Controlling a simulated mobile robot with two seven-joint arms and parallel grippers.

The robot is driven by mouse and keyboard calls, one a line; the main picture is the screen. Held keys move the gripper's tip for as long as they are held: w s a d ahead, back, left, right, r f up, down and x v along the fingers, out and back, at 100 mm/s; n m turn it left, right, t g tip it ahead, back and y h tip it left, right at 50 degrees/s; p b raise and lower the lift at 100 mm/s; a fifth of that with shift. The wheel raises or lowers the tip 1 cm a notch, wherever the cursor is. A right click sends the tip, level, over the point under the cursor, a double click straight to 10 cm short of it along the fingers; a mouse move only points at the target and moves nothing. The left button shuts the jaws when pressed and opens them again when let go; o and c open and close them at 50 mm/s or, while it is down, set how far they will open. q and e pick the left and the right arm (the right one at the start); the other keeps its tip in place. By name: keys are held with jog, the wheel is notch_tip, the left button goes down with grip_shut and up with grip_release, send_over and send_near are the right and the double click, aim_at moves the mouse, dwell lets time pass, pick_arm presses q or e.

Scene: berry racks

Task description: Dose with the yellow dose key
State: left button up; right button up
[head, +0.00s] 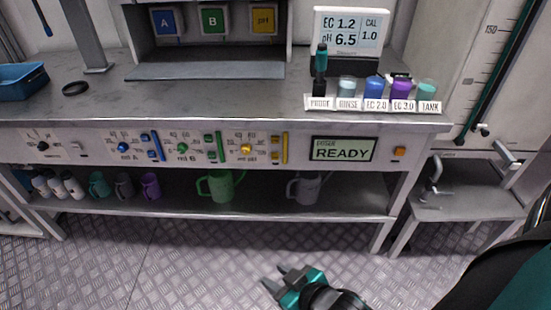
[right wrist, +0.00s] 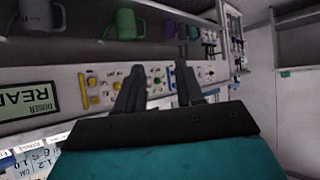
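The dosing panel (head: 75,149) runs along the bench front. It carries a yellow knob (head: 246,149), small yellow keys (head: 274,141) beside a tall yellow bar (head: 285,149), and an orange-yellow button (head: 400,151) right of the display (head: 343,149), which reads READY. I cannot tell by label which is the dose key. My right gripper (head: 273,277) is open and empty, low over the floor in front of the bench. In the right wrist view its fingers (right wrist: 160,88) stand apart, with yellow keys (right wrist: 92,88) to their left. My left gripper is not in view.
A shelf (head: 150,206) below the panel holds a green jug (head: 221,186), a grey jug (head: 304,187) and several cups. On the bench stand a meter (head: 350,32) and several labelled cups. A side stand (head: 465,205) is at right. The floor before the bench is clear.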

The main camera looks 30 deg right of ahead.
grip_shut()
dwell(1.3)
